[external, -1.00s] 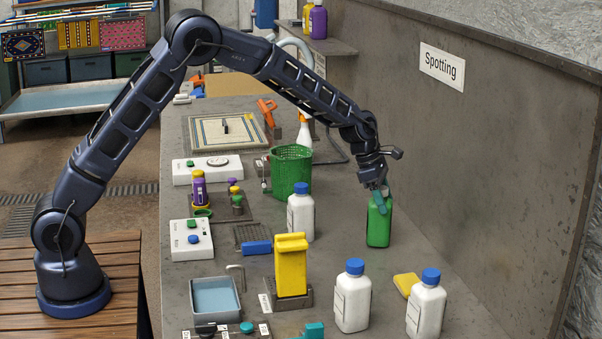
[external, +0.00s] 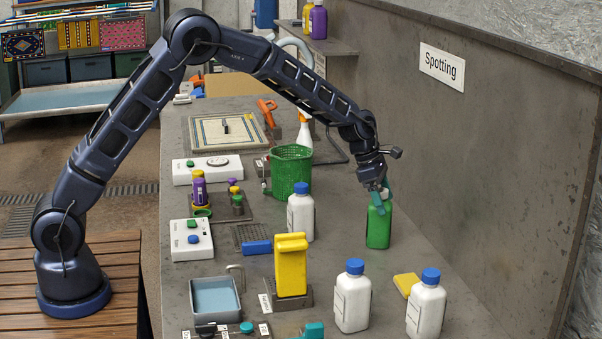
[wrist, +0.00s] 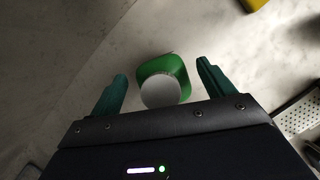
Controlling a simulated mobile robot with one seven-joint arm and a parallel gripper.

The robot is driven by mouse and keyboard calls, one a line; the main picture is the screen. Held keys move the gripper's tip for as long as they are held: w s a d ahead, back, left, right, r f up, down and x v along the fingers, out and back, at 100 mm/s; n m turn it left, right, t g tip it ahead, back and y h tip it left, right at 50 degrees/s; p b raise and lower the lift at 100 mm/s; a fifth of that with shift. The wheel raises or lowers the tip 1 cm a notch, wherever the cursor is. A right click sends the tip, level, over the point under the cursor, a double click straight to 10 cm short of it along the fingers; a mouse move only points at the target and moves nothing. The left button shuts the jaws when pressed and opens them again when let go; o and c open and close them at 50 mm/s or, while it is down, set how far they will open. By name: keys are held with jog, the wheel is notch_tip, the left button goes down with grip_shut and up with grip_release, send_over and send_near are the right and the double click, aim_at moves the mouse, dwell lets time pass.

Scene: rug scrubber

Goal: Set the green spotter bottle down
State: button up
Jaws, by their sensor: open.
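The green spotter bottle (external: 378,226) stands upright on the grey bench, right of the middle in the external view. In the wrist view the green bottle (wrist: 176,68) shows from above, with its pale round cap nearest me. My gripper (external: 381,200) is at the bottle's top. In the wrist view the teal fingers of my gripper (wrist: 163,85) are spread, one on each side of the bottle, with gaps between the fingers and the bottle. The lower part of the bottle is partly hidden in the wrist view.
A white blue-capped bottle (external: 300,215) stands to the left, and two more white bottles (external: 353,300) stand nearer the front. A yellow sponge-like block (external: 405,284) lies near them. A green mesh basket (external: 291,172) stands behind. The wall (external: 480,140) rises along the right side.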

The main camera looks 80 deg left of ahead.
jog(key=v, duration=1.1)
jog(key=s+d+r+m, duration=0.3)
jog(key=s+r+m, duration=0.2)
jog(key=s, duration=0.4)
jog(key=s+d+r+m, duration=0.2)
jog(key=s+r+m, duration=0.35)
jog(key=s, duration=0.35)
jog(key=s+d+r+m, duration=0.3)
jog(key=s+r+m, duration=0.15)
jog(key=s, duration=0.55)
jog(key=s+d+f+m+y, duration=0.1)
jog(key=s+m, duration=0.6)
jog(key=s, duration=0.7)
jog(key=s+d+f+m+y, duration=0.1)
jog(key=s+m, duration=0.6)
jog(key=s, duration=0.7)
jog(key=shift+d+f+m+t, duration=0.4)
jog(key=shift+d+f, duration=0.05)
jog(key=shift+f, duration=0.15)
